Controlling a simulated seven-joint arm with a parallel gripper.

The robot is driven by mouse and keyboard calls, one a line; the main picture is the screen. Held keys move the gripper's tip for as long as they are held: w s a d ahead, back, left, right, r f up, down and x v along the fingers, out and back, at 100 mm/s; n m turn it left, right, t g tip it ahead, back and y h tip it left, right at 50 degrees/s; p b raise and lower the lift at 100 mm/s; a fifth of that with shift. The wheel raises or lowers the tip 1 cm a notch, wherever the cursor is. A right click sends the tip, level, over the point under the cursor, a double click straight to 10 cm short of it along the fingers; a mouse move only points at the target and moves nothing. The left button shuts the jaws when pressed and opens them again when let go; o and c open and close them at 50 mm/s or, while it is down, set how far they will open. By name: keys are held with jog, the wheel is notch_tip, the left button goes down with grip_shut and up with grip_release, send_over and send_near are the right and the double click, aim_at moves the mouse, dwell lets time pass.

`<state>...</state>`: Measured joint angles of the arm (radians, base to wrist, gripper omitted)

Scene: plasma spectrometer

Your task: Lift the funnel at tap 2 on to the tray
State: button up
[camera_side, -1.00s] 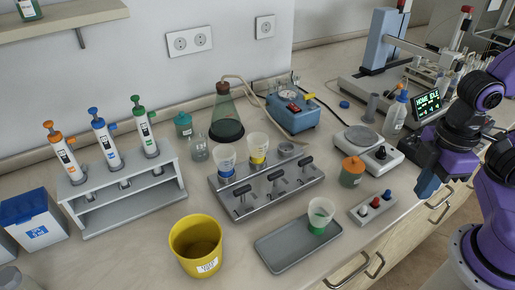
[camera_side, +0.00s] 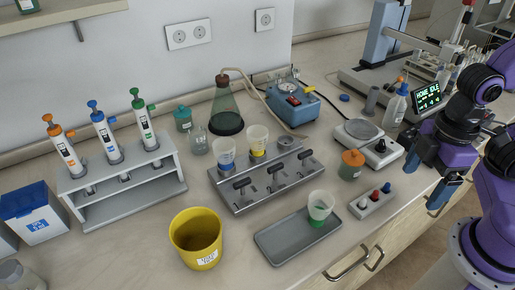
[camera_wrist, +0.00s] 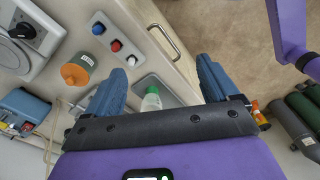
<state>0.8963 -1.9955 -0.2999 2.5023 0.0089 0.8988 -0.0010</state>
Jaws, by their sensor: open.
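The metal manifold (camera_side: 285,188) has three tap levers in front. The right port (camera_side: 288,143) holds no funnel. I cannot read tap numbers. The grey tray (camera_side: 283,246) lies in front of the manifold, with a green-banded funnel (camera_side: 320,207) upright at its right end. My gripper (camera_side: 434,190) is open and empty, well right of the tray and manifold. In the wrist view the tray (camera_wrist: 178,93) and green-banded funnel (camera_wrist: 152,99) show beyond the fingers.
A yellow bin (camera_side: 196,241) stands left of the tray. A button box (camera_side: 371,204), an orange-capped jar (camera_side: 351,165) and a balance (camera_side: 366,145) lie between my gripper and the manifold. A flask (camera_side: 226,112) and blue pump (camera_side: 292,104) stand behind it.

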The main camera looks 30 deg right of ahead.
jog(key=w+a+f+m+y, duration=0.2)
jog(key=a+y, duration=0.2)
jog(key=a, duration=0.4)
jog(key=m+t, duration=0.7)
jog(key=t, duration=0.6)
send_near(265, 139)
jog(key=shift+x, duration=3.6)
jog(key=shift+r+x, duration=0.1)
jog(key=shift+x, duration=1.3)
jog(key=shift+r+x, duration=0.15)
jog(key=shift+x, duration=1.2)
jog(key=shift+w+d, duration=0.15)
jog(key=c, duration=1.1)
